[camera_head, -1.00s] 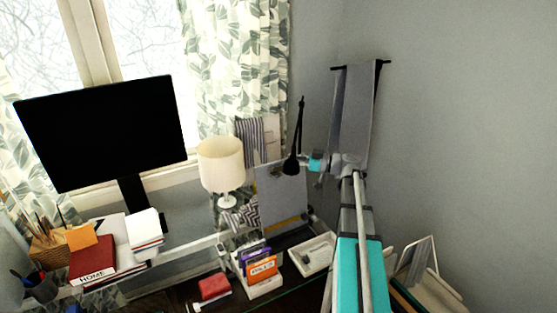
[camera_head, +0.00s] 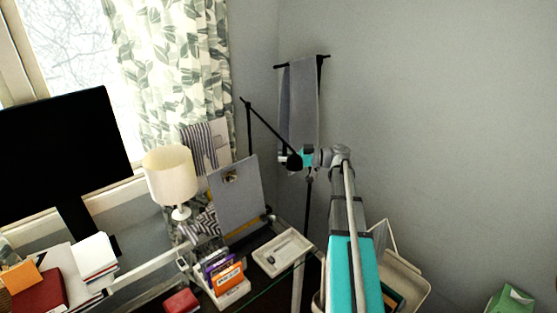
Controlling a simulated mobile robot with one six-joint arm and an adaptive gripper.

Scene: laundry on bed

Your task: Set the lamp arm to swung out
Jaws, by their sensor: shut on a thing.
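The black lamp arm (camera_head: 268,127) slants down to the right from the top of a thin upright black post (camera_head: 249,128). My gripper (camera_head: 301,160) reaches in from the right and is shut on the lamp head. The fingertips are small and partly hidden behind the head. A cream table lamp (camera_head: 171,177) stands to the left, apart from the black lamp.
A grey clipboard (camera_head: 238,200), a white tray (camera_head: 282,251) and a book holder (camera_head: 232,294) stand below. A black monitor (camera_head: 65,145) is at the left. The wall at right is clear.

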